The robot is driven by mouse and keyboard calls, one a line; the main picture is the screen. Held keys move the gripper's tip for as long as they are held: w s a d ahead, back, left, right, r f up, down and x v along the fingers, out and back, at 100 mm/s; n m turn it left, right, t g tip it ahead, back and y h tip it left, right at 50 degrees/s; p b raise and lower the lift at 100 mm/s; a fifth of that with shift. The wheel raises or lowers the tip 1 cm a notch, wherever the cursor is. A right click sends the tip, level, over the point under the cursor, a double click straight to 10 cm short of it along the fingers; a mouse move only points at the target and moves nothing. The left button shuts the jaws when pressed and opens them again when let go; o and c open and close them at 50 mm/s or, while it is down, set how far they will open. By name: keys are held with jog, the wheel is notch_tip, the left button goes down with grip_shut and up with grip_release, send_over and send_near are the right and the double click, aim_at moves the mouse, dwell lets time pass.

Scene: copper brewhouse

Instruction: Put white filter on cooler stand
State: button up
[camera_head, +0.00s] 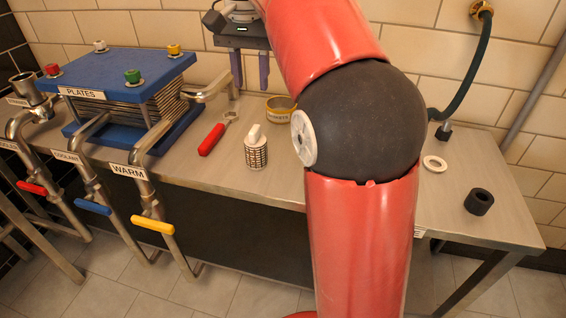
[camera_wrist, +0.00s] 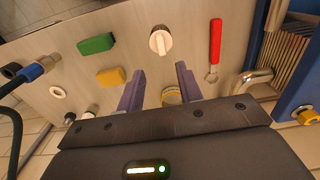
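The white filter (camera_head: 256,148), a dark-meshed cylinder with a white top and knob, stands upright on the steel table. In the wrist view the filter (camera_wrist: 160,42) is seen from above, beyond my fingertips. My gripper (camera_head: 250,86) is open and empty above the back of the table, behind the filter. Its purple fingers (camera_wrist: 158,82) are wide apart. A blue plate cooler (camera_head: 130,66) labelled PLATES stands at the left. I cannot tell which part is the cooler stand.
A red-handled wrench (camera_head: 212,139) lies between cooler and filter. A yellow labelled ring (camera_head: 280,109) is near the wall. Green (camera_wrist: 96,44) and yellow (camera_wrist: 111,77) blocks, a white ring (camera_head: 434,163) and a black cylinder (camera_head: 479,201) lie on the table. Pipes with coloured levers front the cooler.

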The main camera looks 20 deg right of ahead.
jog(key=s+f+n+t, duration=0.2)
jog(key=s+f+n, duration=0.1)
jog(key=s+f, duration=0.5)
jog(key=s+f+n+t, duration=0.3)
jog(key=s+f, duration=0.6)
jog(key=s, duration=0.5)
jog(key=shift+d+n, duration=0.2)
jog(key=shift+n, duration=0.3)
